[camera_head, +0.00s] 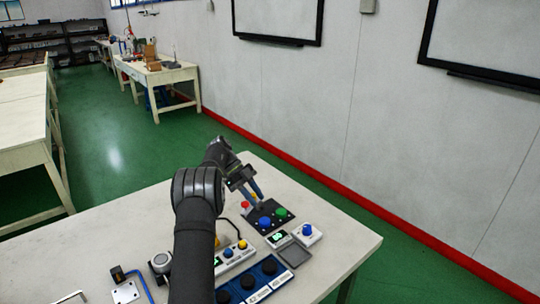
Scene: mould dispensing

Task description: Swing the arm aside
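My arm reaches up from the bottom of the picture over the white table (330,238), and its elbow hides part of the table. A small yellow spot shows beside the fingers. The fingers are small in the picture and partly overlap, so their opening and any contact with the plate cannot be made out.
Right of my arm stand a white box with a blue knob (307,230), a dark flat pad (295,255) and a blue rack (255,283) with black round pieces. A silver-topped round device (161,262) stands left of the arm. The table's right end (355,240) and back left are clear.

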